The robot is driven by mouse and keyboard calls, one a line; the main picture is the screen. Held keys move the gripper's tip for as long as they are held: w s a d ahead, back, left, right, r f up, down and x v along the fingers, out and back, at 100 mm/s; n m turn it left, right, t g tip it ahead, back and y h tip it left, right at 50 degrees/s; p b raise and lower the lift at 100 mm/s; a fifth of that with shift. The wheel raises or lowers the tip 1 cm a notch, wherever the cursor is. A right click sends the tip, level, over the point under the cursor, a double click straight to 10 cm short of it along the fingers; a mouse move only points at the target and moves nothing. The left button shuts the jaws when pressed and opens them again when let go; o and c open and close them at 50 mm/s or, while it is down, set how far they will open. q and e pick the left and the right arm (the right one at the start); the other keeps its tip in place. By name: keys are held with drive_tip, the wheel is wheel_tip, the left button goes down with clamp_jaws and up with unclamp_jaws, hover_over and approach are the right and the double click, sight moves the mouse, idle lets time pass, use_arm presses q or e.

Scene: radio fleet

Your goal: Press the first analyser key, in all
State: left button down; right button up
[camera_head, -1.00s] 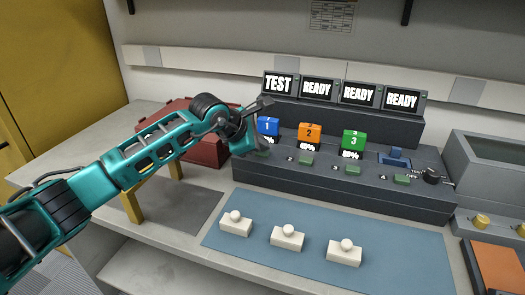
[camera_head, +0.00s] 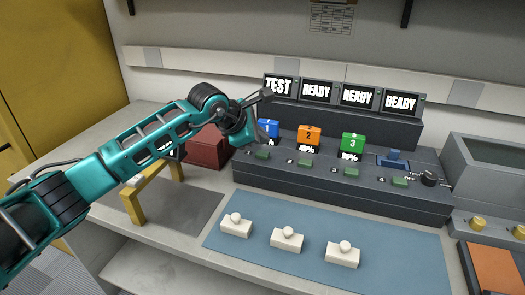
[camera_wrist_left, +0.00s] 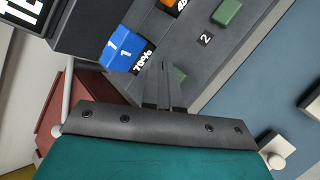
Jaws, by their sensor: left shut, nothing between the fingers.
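The analyser (camera_head: 340,185) is a dark console with a row of green keys along its front. The first key (camera_head: 262,155) shows just below and right of my left gripper; in the left wrist view this key (camera_wrist_left: 181,75) is partly hidden behind the fingers. Key 2 (camera_head: 305,162) is to its right and also shows in the left wrist view (camera_wrist_left: 227,12). A blue block marked 1 (camera_head: 268,128) sits behind the first key. My left gripper (camera_head: 265,94) is shut and empty, raised above the console's left end. The first screen (camera_head: 279,86) reads TEST; the other screens read READY.
Three white knobbed blocks (camera_head: 287,239) stand on a blue mat (camera_head: 400,250) in front. A red box (camera_head: 208,148) is left of the console, behind my arm, with a yellow stand (camera_head: 137,205) nearby. A grey bin (camera_head: 485,165) stands at right.

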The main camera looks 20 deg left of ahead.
sight(260, 155)
use_arm(q)
drive_tip(key=shift+r+p, duration=0.9)
drive_tip(key=shift+r, duration=1.05)
